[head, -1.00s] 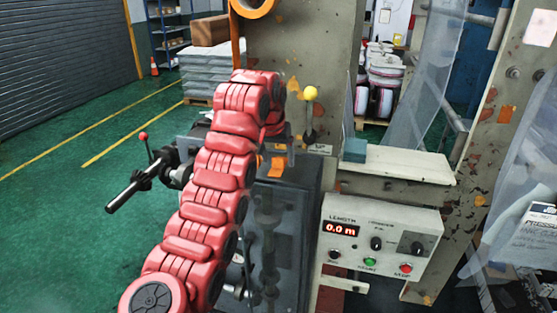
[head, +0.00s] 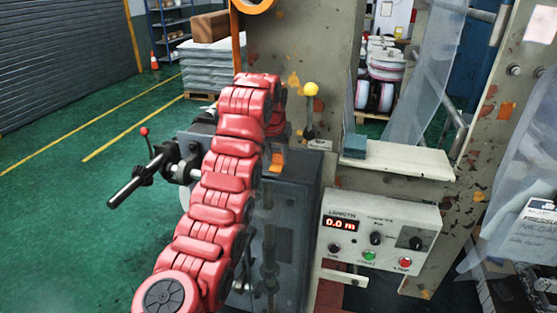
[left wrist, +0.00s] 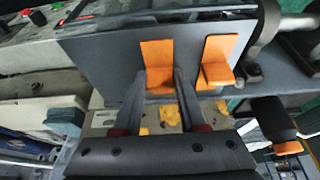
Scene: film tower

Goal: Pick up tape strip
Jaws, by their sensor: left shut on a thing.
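In the left wrist view an orange tape strip (left wrist: 157,58) hangs over the edge of a grey plate (left wrist: 105,62). My left gripper (left wrist: 160,86) is shut on its lower, folded end, one dark finger on each side. A second orange strip (left wrist: 218,62) hangs on the same plate just to the right, outside the fingers. In the head view my red left arm hides the gripper, and only a bit of orange (head: 278,162) shows beside it. My right gripper is in neither view.
A control box (head: 378,240) with a 0.0 m display is at the right. A cream shelf (head: 410,160) holds a small teal block (head: 354,146). A yellow-knobbed lever (head: 311,90) stands near my arm. A black-handled crank (head: 135,185) sticks out left. Green floor is open at left.

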